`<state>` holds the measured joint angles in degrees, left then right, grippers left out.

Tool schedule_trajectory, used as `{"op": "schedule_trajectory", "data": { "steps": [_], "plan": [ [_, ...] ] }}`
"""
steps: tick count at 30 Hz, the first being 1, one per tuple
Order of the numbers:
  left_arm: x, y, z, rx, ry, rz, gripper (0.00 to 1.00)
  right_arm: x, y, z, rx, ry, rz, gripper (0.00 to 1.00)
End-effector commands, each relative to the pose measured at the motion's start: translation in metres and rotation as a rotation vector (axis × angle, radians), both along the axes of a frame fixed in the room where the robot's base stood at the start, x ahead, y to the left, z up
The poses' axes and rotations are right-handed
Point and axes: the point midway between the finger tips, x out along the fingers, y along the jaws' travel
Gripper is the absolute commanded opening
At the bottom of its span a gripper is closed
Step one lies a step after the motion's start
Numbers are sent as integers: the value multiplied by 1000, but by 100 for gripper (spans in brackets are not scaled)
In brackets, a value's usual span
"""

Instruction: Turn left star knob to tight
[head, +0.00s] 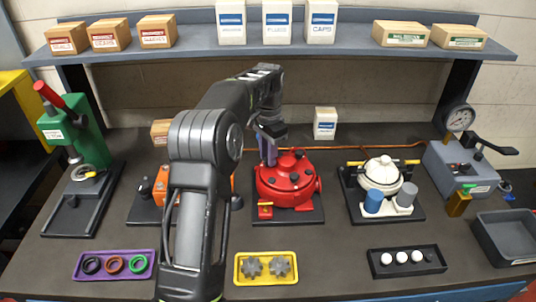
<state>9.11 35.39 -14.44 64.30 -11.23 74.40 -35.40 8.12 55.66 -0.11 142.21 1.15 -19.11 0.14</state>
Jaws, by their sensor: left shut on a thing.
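The red round motor housing (290,182) stands on a dark base plate in the middle of the bench, with several small black knobs on its top. My left gripper (268,162) points down at the housing's back left edge, with narrow purple fingers. It is shut on what appears to be the left star knob, which the fingers mostly hide. I cannot read how tight the knob sits. My right gripper is not in view.
My left arm covers part of an orange unit (162,186) on the left. A white pump unit (381,174) stands right of the housing. In front lie a purple tray (114,279), a yellow tray (266,281) and a black tray (432,266). A shelf (340,50) spans the back.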

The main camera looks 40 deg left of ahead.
Motion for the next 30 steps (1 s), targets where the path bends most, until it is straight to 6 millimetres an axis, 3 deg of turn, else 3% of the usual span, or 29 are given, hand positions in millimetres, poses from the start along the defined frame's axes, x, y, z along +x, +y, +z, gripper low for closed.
{"op": "schedule_trajectory", "data": {
  "steps": [10,11,14,23,30],
  "plan": [
    [2,2,4,4,-10,-2,0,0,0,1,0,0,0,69],
    [2,2,4,4,-10,-2,27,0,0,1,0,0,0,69],
    [2,1,4,4,-8,-2,34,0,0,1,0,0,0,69],
    [0,0,4,2,-4,-2,34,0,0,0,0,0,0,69],
    [-6,-6,30,3,-7,-2,34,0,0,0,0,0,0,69]
  ]
}}
